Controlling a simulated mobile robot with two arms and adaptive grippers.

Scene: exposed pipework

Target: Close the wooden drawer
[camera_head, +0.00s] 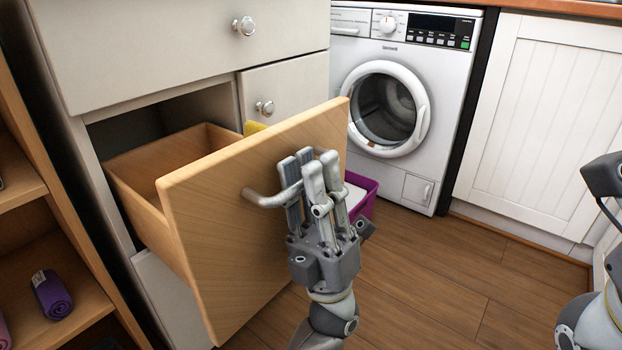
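The wooden drawer (250,205) is pulled well out of the pale cabinet (150,50), and its inside shows behind the front panel. A metal bar handle (265,198) is on its front. My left gripper (318,165) is in front of the drawer, its fingers pointing up at the right end of the handle. Its fingers stand apart and overlap the handle in this view; I cannot tell whether they touch it.
A white washing machine (405,60) stands behind to the right, beside white panelled cupboards (540,110). A purple bin (365,190) is just behind the drawer front. Wooden shelves (60,250) with a rolled purple cloth (51,294) are at left. Wooden floor (450,270) is clear at right.

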